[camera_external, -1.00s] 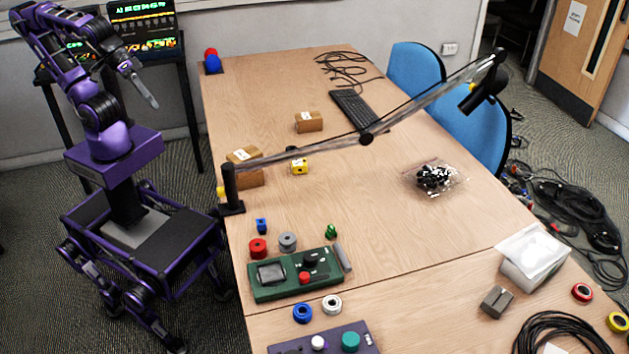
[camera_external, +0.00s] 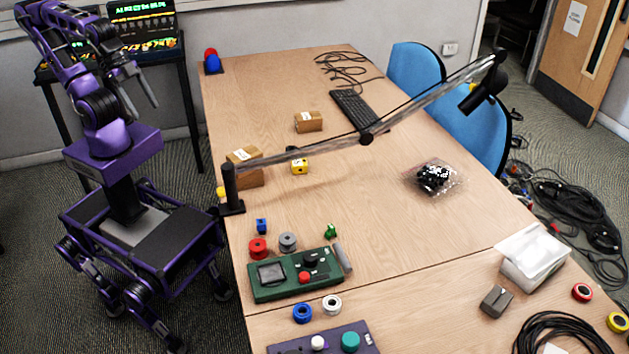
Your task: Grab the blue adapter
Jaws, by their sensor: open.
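A small blue block (camera_external: 261,226), which looks like the blue adapter, stands on the table near its left edge. It is behind the red round piece and the grey round piece. My gripper (camera_external: 148,103) is open and empty, in the air left of the table. It is well apart from the blue block, farther back and to the left. Nothing is between its fingers.
The black lamp base (camera_external: 231,190) stands on the left table edge behind the block, its long arm crossing the table. A red spool (camera_external: 258,248), a grey spool (camera_external: 288,241) and a green device (camera_external: 295,274) sit close by.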

